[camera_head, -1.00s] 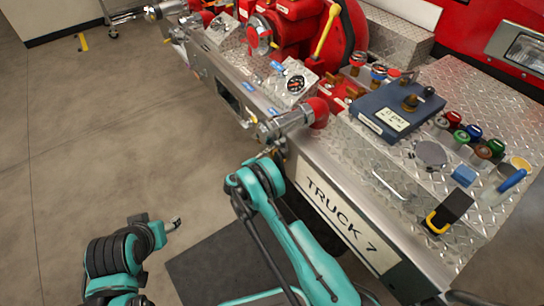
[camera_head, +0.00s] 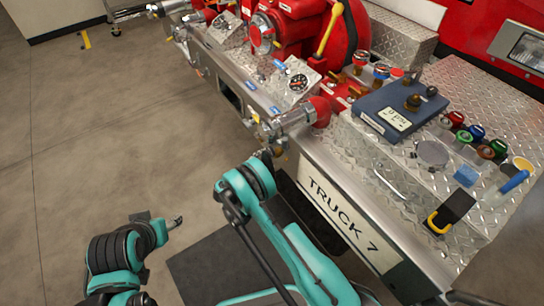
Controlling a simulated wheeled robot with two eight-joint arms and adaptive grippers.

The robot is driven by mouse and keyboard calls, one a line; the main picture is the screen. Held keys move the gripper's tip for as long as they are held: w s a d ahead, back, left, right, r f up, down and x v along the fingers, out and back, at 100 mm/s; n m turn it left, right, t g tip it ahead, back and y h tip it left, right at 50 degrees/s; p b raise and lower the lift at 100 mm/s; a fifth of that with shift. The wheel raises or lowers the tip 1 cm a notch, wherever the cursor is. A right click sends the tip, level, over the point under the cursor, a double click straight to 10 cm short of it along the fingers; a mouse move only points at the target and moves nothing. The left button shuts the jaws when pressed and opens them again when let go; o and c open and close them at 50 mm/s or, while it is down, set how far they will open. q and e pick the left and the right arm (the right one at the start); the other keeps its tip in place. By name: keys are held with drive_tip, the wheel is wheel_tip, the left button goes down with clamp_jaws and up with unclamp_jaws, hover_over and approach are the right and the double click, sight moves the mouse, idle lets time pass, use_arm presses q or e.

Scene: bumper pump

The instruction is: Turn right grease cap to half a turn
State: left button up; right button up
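The front bumper pump of the truck crosses the top of the view. Small brass fittings (camera_head: 277,142) show on the bumper face below the silver outlet (camera_head: 290,122) with the red elbow. One of them may be the right grease cap, but it is too small to tell. My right gripper (camera_head: 264,155) is just left of and below these fittings; its fingers are small and partly hidden by the arm. Whether it touches a fitting cannot be told. My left gripper (camera_head: 178,221) is low over the floor at left, away from the pump, its fingers seeming close together.
On the diamond-plate deck stand a blue case (camera_head: 400,108) with a label display, several coloured caps (camera_head: 476,131), a black and yellow tool (camera_head: 450,212) and a blue-handled brush (camera_head: 514,183). A TRUCK 7 plate (camera_head: 340,214) faces the front.

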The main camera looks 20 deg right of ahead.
drive_tip(key=v, duration=0.6)
idle(0.4)
